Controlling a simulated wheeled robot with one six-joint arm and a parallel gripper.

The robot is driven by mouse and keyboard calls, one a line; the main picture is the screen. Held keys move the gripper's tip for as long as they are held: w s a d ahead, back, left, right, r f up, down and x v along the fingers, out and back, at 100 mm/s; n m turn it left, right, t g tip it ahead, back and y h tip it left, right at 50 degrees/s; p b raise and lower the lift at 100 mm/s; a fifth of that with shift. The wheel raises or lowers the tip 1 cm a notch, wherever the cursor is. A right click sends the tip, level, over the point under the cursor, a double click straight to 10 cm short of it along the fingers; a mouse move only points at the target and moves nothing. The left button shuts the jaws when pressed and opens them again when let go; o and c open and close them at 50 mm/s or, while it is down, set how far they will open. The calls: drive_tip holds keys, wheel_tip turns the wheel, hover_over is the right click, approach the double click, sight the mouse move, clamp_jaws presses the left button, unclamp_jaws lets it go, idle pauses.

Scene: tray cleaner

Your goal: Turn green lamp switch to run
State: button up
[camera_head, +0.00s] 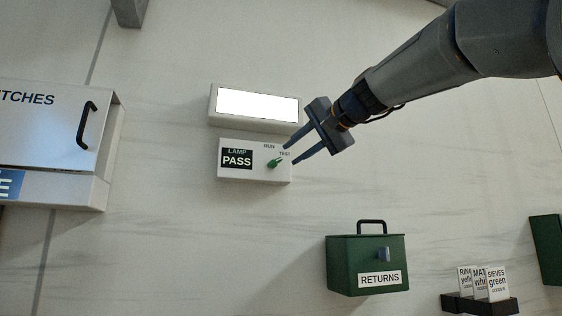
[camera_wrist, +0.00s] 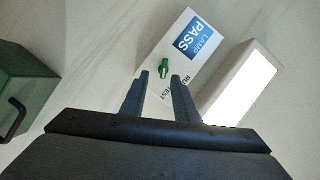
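The green lamp switch (camera_head: 274,162) is a small knob on the white lamp box (camera_head: 284,175), below the RUN and TEST marks. The box carries a dark plate reading LAMP PASS. In the head view the knob's pointer slants up and right, nearer TEST than RUN. My gripper (camera_head: 289,154) is open and empty, its two fingers apart near the box's right end. In the wrist view the switch (camera_wrist: 165,69) shows just beyond and between the open fingertips (camera_wrist: 160,75). I cannot tell the exact gap; no contact is visible.
A lit white lamp panel (camera_head: 257,104) sits just above the box. A cabinet with a black handle (camera_head: 86,126) is at left. A green RETURNS box (camera_head: 343,266) and a dark card holder (camera_head: 480,304) are lower right. The surface around the lamp box is clear.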

sight(278, 160)
drive_tip(key=shift+r+p+x, duration=0.2)
drive_tip(key=shift+p+x, duration=0.3)
drive_tip(key=shift+x, duration=0.7)
drive_tip(key=shift+r+p+x, duration=0.15)
drive_tip(key=shift+p+x, duration=0.3)
drive_tip(key=shift+x, duration=0.8)
drive_tip(key=shift+r+p+x, duration=0.2)
drive_tip(key=shift+p+x, duration=0.3)
drive_tip(key=shift+x, duration=0.7)
drive_tip(key=shift+w, duration=0.1)
clamp_jaws()
drive_tip(key=shift+a, duration=0.1)
